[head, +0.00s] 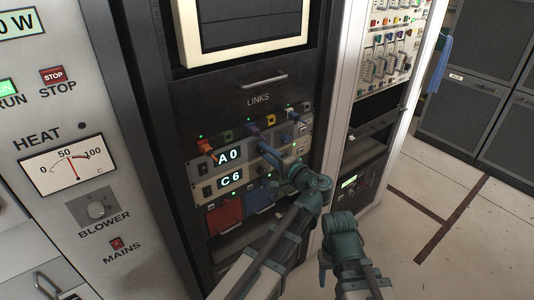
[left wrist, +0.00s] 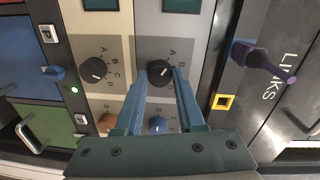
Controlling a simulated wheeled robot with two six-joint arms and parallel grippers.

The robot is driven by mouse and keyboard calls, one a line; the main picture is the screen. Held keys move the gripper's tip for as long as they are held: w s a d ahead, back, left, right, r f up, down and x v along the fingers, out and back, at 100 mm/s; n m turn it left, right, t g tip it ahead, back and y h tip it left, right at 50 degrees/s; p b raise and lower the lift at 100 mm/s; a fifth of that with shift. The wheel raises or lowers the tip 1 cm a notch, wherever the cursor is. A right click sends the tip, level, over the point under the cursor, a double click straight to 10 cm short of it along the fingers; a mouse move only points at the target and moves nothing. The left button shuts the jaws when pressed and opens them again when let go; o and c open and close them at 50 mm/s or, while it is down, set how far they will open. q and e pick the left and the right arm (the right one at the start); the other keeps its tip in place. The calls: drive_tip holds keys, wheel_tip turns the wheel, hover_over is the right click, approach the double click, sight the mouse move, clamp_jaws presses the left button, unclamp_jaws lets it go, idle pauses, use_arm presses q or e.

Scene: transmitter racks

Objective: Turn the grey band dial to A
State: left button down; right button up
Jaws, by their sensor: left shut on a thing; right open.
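The grey band dial (left wrist: 160,72) is a black round knob on the grey module (left wrist: 200,50) in the left wrist view. An A is printed beside it; my fingers cover other letters, and I cannot read its pointer clearly. My left gripper (left wrist: 160,78) is shut on this knob, one finger on each side. In the head view my left gripper (head: 272,153) reaches the rack from the front and hides the dial. The grey module's display (head: 229,155) reads A 0. My right gripper (head: 337,255) is low at the right, away from the rack; its fingers are hard to make out.
A cream module with a similar black dial (left wrist: 93,70) sits beside the grey one; its display (head: 230,179) reads C 6. Open floor (head: 450,205) lies at the right.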

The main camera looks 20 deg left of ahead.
idle(0.4)
use_arm(q)
drive_tip(key=c, duration=0.5)
unclamp_jaws()
drive_tip(key=shift+s, duration=0.1)
